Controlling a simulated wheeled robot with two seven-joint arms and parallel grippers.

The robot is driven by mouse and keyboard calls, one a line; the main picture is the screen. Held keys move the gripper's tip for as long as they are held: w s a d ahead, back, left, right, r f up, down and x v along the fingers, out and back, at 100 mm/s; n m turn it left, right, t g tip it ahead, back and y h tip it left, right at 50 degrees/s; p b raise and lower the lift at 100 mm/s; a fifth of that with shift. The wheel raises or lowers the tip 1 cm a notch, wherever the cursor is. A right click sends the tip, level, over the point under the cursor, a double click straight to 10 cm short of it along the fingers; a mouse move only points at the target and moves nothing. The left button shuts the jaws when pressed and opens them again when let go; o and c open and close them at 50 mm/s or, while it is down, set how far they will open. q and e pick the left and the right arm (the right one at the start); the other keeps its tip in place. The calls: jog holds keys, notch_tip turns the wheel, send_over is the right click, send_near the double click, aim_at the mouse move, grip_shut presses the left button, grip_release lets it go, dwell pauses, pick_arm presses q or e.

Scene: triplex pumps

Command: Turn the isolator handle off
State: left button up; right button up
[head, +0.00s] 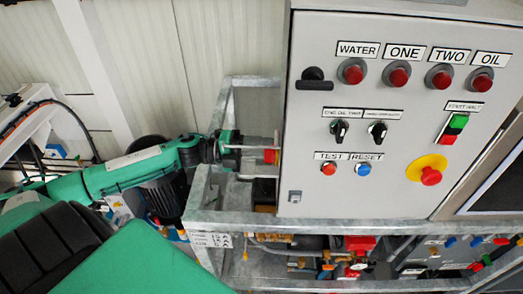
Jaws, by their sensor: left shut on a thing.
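My left gripper (262,156) reaches in from the left to the left side of the grey control cabinet (385,190). Its fingers are closed around a small red part at the cabinet's side edge, which looks like the isolator handle (270,156). Only a little of the red part shows, so its turn angle cannot be told. A black handle (313,76) sits on the upper left of the cabinet front, apart from my gripper. My right gripper is not in view.
The cabinet front carries several red lamps (352,72), two black selector switches (340,131), a green and red switch (454,127) and a red mushroom button on yellow (430,174). A galvanised frame (230,218) surrounds it. Pipes and valves (358,246) lie below.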

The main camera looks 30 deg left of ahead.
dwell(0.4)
pick_arm(q)
jog(key=o, duration=1)
jog(key=shift+a, duration=0.1)
jog(key=b+v, duration=0.3)
jog(key=v, duration=1)
jog(key=shift+s+a, duration=0.1)
jog(key=shift+a, duration=0.25)
